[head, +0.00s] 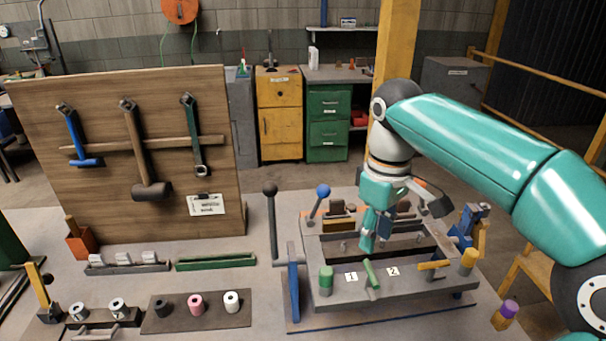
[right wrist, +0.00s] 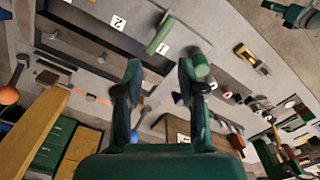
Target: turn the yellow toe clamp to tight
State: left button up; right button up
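The yellow toe clamp (head: 433,265) is a short yellow bar on the front rail of the grey fixture, right of label 2. A yellow cylinder (head: 469,259) stands at the rail's right end. My right gripper (head: 368,243) points down over the fixture, left of and behind the yellow clamp, apart from it. In the right wrist view its fingers (right wrist: 160,68) are spread with nothing between them. The yellow clamp cannot be made out there. A teal and dark shape (right wrist: 299,14) in that view's corner looks like my left gripper; its fingers are unclear.
A green clamp bar (head: 370,273) lies between labels 1 and 2, with a green cylinder (head: 326,280) to its left. A black-knobbed lever (head: 271,225) and a blue-knobbed lever (head: 318,200) rise at the fixture's left. A blue and yellow device (head: 468,225) stands at its right.

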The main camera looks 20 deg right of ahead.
aim_at(432, 266)
jog(key=k, duration=1)
